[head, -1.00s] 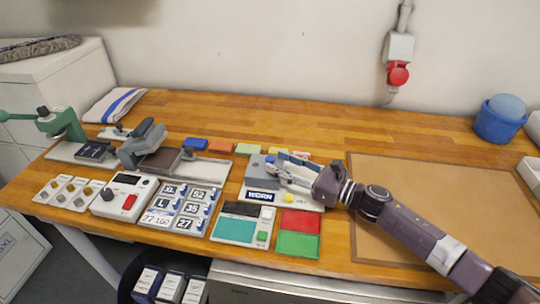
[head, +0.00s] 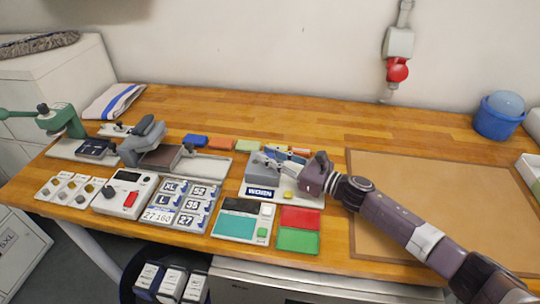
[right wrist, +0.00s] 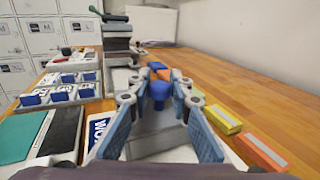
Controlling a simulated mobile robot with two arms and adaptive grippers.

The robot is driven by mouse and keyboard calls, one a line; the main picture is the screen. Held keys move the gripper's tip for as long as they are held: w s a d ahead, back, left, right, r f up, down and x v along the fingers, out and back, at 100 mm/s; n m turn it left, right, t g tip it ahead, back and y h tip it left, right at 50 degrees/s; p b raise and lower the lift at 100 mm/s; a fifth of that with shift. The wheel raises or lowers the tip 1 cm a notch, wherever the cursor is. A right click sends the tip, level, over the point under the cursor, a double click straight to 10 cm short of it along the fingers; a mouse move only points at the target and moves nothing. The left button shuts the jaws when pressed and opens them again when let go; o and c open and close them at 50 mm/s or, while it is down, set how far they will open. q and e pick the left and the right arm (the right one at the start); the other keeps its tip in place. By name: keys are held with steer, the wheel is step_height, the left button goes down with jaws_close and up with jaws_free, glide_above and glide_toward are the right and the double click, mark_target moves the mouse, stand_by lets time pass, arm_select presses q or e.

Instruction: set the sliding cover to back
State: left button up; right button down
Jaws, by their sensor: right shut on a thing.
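The sliding cover is a grey block (head: 262,176) on a pale unit with a WORN label (head: 260,192) near the middle of the bench. Its blue knob (right wrist: 158,92) stands up between my fingers in the right wrist view. My right gripper (head: 276,157) reaches in from the right, low over the unit, and is shut on the knob; it also shows in the right wrist view (right wrist: 158,98). The fingers hide much of the knob and the cover's top in the head view. My left gripper is out of view.
Left of the unit are a teal-panelled device (head: 236,222), label tiles (head: 180,204) and a grey press (head: 146,140). Red (head: 300,217) and green (head: 298,240) trays lie in front. Coloured blocks (head: 220,144) line up behind. A brown mat (head: 440,200) is clear at right.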

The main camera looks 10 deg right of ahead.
steer(key=s+d+b, duration=0.1)
steer(key=d+b, duration=0.1)
steer(key=d, duration=0.1)
steer(key=s+d+b, duration=0.2)
steer(key=d, duration=0.2)
steer(key=s+d+b, duration=0.1)
steer(key=d+b, duration=0.1)
steer(key=d, duration=0.1)
steer(key=shift+s+d+f, duration=0.15)
steer(key=shift+f, duration=0.1)
steer(key=shift+d+r+b, duration=0.15)
steer(key=shift+d+b, duration=0.15)
steer(key=shift+r, duration=0.1)
steer(key=c, duration=2.1)
jaws_free()
steer(key=o, duration=0.4)
steer(key=shift+s+d, duration=0.2)
steer(key=shift+c, duration=0.2)
